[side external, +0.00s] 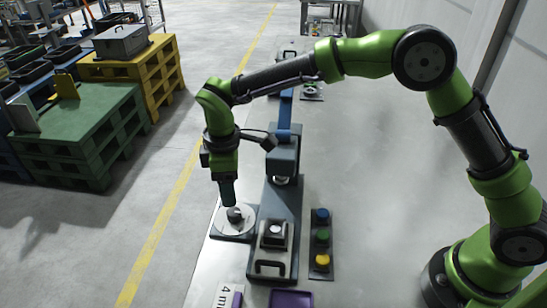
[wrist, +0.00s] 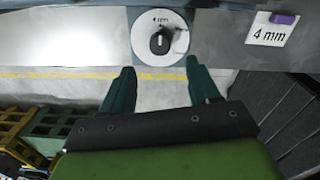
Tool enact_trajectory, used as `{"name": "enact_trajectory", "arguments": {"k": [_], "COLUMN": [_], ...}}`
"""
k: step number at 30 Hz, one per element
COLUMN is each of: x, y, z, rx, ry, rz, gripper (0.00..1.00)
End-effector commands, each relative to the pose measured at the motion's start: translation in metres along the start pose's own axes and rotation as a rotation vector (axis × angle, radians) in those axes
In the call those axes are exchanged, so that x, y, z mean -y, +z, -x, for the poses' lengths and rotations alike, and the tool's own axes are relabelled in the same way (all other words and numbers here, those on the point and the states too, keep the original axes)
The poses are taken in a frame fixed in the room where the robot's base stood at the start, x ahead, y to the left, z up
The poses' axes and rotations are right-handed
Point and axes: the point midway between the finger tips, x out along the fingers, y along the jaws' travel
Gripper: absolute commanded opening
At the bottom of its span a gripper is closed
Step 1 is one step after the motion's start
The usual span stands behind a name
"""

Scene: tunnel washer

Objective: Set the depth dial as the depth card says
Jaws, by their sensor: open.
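The depth dial is a white disc (side external: 222,224) at the bench's left edge with a dark knob at its centre. In the wrist view the disc (wrist: 145,50) carries the knob (wrist: 160,42) and small print reading about "4 mm" above it. The knob's exact setting is too small to read. The depth card (side external: 226,293) is white and reads "4 mm"; it also shows in the wrist view (wrist: 268,36) with a purple piece on its upper edge. My gripper (side external: 230,207) points down close above the dial, open; its fingers (wrist: 161,68) look empty. Contact with the knob cannot be told.
A grey machine with a handled block (side external: 272,236) stands right of the dial. Beside it is a strip with blue, green (side external: 322,236) and yellow buttons. A purple tray (side external: 291,299) lies at the front. The bench's right side is clear. Pallets (side external: 75,130) stand on the floor.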

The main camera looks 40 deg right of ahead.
Motion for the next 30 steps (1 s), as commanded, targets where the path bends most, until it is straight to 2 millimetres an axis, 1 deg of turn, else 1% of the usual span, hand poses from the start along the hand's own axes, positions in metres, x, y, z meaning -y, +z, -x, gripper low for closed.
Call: {"name": "enact_trajectory", "arguments": {"k": [1, 6, 9, 12, 17, 26, 29, 30], "x": [0.000, 0.000, 0.000, 0.000, 0.000, 0.000, -0.002, -0.003], "y": [-0.001, -0.001, -0.001, 0.000, 0.000, 0.000, 0.006, 0.011], "z": [0.014, 0.052, 0.070, 0.082, 0.091, 0.092, 0.098, 0.103], "rx": [-0.005, -0.003, -0.003, -0.001, 0.000, 0.000, -0.011, -0.020], "ry": [0.003, 0.003, 0.001, 0.002, 0.000, 0.000, 0.008, 0.013], "rz": [0.000, 0.001, 0.000, 0.000, 0.000, 0.000, -0.019, -0.039], "gripper": [0.61, 0.61, 0.61, 0.61, 0.61, 0.61, 0.61, 0.61]}}
